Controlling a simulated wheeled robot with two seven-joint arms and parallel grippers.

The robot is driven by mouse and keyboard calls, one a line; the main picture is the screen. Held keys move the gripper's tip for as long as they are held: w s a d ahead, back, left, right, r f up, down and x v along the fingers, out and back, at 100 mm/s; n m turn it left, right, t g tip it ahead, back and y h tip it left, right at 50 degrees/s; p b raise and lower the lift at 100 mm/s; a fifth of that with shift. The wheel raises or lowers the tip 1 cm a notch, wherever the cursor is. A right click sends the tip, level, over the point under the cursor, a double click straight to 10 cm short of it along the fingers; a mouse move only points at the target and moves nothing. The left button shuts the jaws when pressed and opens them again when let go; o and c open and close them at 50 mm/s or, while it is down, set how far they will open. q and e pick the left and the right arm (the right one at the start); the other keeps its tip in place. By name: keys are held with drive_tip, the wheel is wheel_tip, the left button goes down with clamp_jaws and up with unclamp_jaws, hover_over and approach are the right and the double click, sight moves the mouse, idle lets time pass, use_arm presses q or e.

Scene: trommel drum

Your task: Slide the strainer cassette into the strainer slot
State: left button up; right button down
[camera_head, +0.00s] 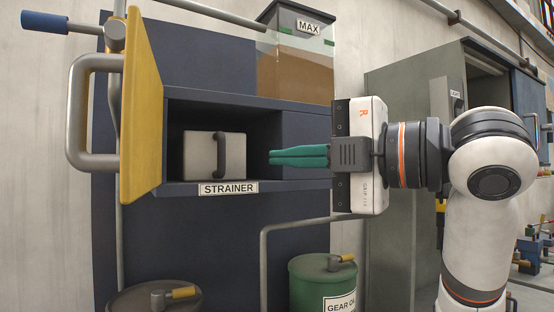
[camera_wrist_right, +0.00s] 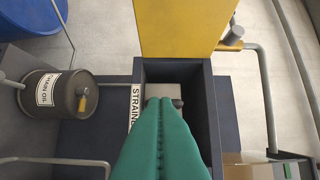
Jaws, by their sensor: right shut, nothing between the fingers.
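The strainer cassette (camera_head: 202,156) is a pale grey block with a dark handle on its front. It stands upright inside the strainer slot (camera_head: 262,130), an open dark blue compartment labelled STRAINER. My right gripper (camera_head: 270,157) has green fingers, shut and empty, pointing left at the slot, to the right of the cassette's handle and apart from it in the head view. In the right wrist view the right gripper (camera_wrist_right: 160,100) covers most of the cassette (camera_wrist_right: 165,92), and only its top part shows. How deep the cassette sits cannot be told. My left gripper is not in view.
A yellow door (camera_head: 143,105) with a grey handle stands open at the slot's left. A tank labelled MAX (camera_head: 295,75) sits above. A green gear oil drum (camera_head: 308,280) and a dark drum (camera_head: 150,297) stand below. A grey cabinet (camera_head: 400,120) is behind my right arm.

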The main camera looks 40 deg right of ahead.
sight(233, 159)
drive_tip(key=d+x, duration=0.1)
drive_tip(key=x, duration=0.2)
drive_tip(key=p+x, duration=0.1)
drive_tip(key=x, duration=0.3)
drive_tip(key=d+p+x, duration=0.1)
drive_tip(key=x, duration=0.3)
drive_tip(key=shift+w+d+f, duration=0.1)
drive_tip(key=shift+w+d, duration=0.2)
drive_tip(key=shift+w, duration=0.1)
drive_tip(key=shift+w+d+p, duration=0.3)
drive_tip(key=shift+w+d, duration=0.05)
drive_tip(key=shift+w, duration=0.2)
drive_tip(key=shift+w+d+p, duration=0.25)
drive_tip(key=shift+w+d, duration=0.1)
drive_tip(key=shift+w, duration=0.3)
